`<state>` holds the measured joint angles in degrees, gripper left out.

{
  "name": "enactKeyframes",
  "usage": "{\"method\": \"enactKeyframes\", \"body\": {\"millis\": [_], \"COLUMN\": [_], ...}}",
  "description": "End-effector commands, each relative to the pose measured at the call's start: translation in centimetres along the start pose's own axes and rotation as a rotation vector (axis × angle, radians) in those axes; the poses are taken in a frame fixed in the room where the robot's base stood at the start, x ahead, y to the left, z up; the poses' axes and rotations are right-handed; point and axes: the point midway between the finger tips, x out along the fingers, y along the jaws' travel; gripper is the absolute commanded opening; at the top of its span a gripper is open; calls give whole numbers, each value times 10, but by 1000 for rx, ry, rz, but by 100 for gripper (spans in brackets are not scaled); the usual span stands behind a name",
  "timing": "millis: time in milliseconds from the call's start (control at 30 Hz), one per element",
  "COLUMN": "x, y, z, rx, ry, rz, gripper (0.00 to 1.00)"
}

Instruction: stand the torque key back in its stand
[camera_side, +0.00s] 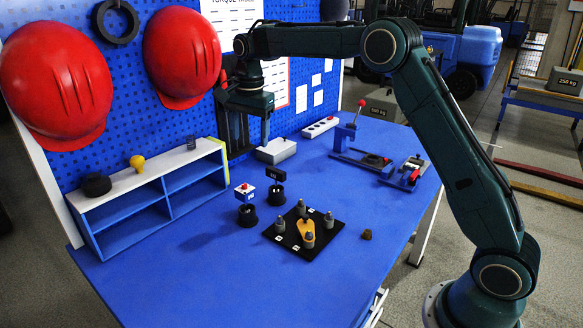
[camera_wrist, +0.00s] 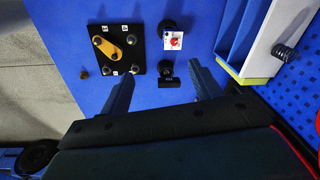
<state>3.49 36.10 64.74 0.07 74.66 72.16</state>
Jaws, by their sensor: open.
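An orange lever-shaped piece (camera_side: 306,233) lies on a black square plate (camera_side: 283,242) among several grey pegs; I cannot tell whether it is the torque key. Two round black holders stand apart behind the plate. The nearer holder (camera_side: 247,216) has a white-and-blue block with a red knob (camera_side: 245,190) above it. The other holder (camera_side: 277,194) has a black lettered tag (camera_side: 276,174) above it. Which holder is the key's stand is unclear. My gripper (camera_side: 248,146) is open and empty, pointing down near the pegboard; its fingers also show in the wrist view (camera_wrist: 162,70).
A small brown knob (camera_side: 367,234) lies right of the plate. A white-topped shelf (camera_side: 152,180) stands at left, bearing a yellow bulb-shaped item and a dark round one. Clamp fixtures (camera_side: 364,157) and a grey block (camera_side: 276,151) stand farther back. The blue front table area is clear.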

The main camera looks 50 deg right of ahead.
Motion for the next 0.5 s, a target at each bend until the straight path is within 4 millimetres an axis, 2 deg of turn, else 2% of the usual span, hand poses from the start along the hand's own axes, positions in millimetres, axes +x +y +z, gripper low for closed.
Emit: {"method": "enactKeyframes", "body": {"millis": [33,200,500], "x": [-14,-46,-89], "y": [9,38,98], "z": [4,17,41], "rx": [-38,-171,-403], "ry": [4,21,60], "rz": [-14,-53,-115], "gripper": [63,63,63]}}
